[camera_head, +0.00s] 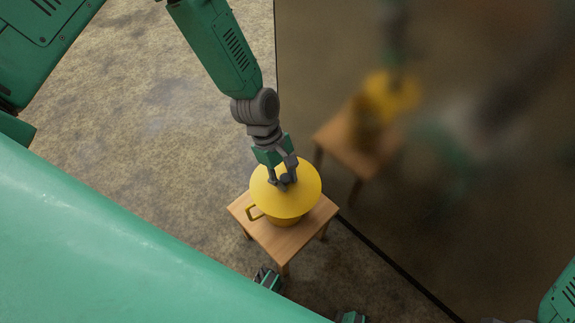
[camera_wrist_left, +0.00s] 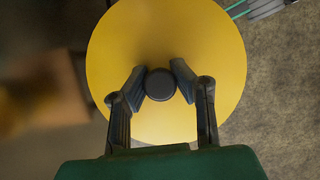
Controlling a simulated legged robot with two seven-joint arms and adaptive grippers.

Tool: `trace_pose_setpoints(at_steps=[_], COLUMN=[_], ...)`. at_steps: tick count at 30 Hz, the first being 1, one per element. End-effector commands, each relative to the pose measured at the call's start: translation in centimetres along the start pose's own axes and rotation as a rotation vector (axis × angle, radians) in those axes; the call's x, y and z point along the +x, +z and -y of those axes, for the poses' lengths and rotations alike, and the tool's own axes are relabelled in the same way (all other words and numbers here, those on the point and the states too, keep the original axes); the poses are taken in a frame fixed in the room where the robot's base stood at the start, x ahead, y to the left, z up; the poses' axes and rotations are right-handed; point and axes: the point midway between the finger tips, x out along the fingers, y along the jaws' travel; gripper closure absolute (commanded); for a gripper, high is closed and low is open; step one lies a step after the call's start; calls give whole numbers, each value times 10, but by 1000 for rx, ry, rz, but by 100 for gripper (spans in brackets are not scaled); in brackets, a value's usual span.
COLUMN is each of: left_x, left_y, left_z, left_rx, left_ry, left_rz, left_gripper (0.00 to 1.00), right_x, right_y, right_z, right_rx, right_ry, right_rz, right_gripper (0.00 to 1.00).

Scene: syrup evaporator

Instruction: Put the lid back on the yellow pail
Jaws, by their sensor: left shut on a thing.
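The yellow pail (camera_head: 286,222) stands on a small wooden stool, with its handle (camera_head: 254,213) on the left side. The round yellow lid (camera_head: 303,200) is over the pail's top and hides its rim; I cannot tell whether it is seated or slightly above. In the left wrist view the lid (camera_wrist_left: 165,50) fills the middle, with a dark round knob (camera_wrist_left: 160,84) at its centre. My left gripper (camera_head: 284,182) is above the lid, shut on the knob, with a finger on each side of it in the left wrist view (camera_wrist_left: 158,82). My right gripper is not seen.
The wooden stool (camera_head: 278,247) has a small top with little room around the pail. A dark, glossy reflecting panel (camera_head: 430,170) stands close on the right, showing a blurred reflection of the stool and pail. Bare stone-like floor (camera_head: 130,100) lies to the left.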

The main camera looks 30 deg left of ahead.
Motion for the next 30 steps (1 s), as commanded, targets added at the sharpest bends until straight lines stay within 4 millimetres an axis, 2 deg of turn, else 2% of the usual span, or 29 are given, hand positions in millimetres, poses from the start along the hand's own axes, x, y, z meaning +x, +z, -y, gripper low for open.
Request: trace_pose_setpoints(at_steps=[1, 3, 6, 9, 12, 20, 30], left_x=[3, 4, 4, 3, 2, 8, 37], left_y=[-4, -11, -24, -34, -42, -49, -61], left_z=[-6, -14, -22, -27, -28, -29, -29], left_rx=[-163, -374, -621, -799, -906, -953, -948], left_ry=[64, 149, 252, 327, 372, 392, 391], left_rz=[2, 1, -1, -2, -2, -1, -2], left_gripper=[100, 100, 100, 100, 100, 100, 100], right_x=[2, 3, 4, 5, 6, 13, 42], right_y=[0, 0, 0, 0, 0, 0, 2], right_z=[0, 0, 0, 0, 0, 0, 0], right_rx=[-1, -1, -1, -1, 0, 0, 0], right_ry=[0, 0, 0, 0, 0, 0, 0], right_rz=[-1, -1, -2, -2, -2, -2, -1], right_gripper=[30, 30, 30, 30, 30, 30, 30])
